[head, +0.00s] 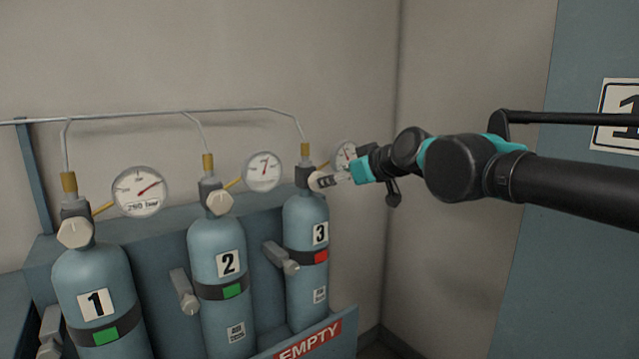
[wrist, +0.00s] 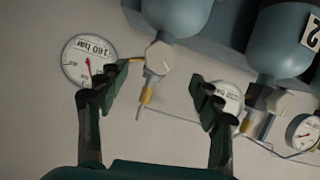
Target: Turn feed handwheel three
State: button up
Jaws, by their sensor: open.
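Cylinder 3 (head: 306,235) is blue, with a "3" label and a red tag on its dark band. In the wrist view, which looks upside down, the handwheel (wrist: 160,58) shows whole, just beyond the gap between the fingertips. My gripper (wrist: 163,80) is open and empty, with one finger on each side of that gap. I cannot tell whether a finger touches the handwheel.
Cylinder 2 (head: 218,262) and cylinder 1 (head: 92,290) stand to the left, with green tags and their own handwheels. A gauge (wrist: 88,62) reading 160 bar is near one finger. A thin pipe (head: 150,115) runs above. An "EMPTY" sign (head: 307,341) is below.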

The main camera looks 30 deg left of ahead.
aim_at(320, 192)
jog(key=x, duration=0.8)
jog(key=shift+w+a+f, duration=0.1)
jog(key=shift+a+f, duration=0.05)
jog(key=shift+a, duration=0.05)
jog(key=c, duration=1.2)
jog(key=m+g+y, duration=0.1)
jog(key=m+g, duration=0.1)
jog(key=m, duration=0.2)
jog(key=shift+w, duration=0.1)
jog(key=m+g+y, duration=0.2)
jog(key=m, duration=0.1)
jog(key=shift+o, duration=0.2)
jog(key=shift+m, duration=0.4)
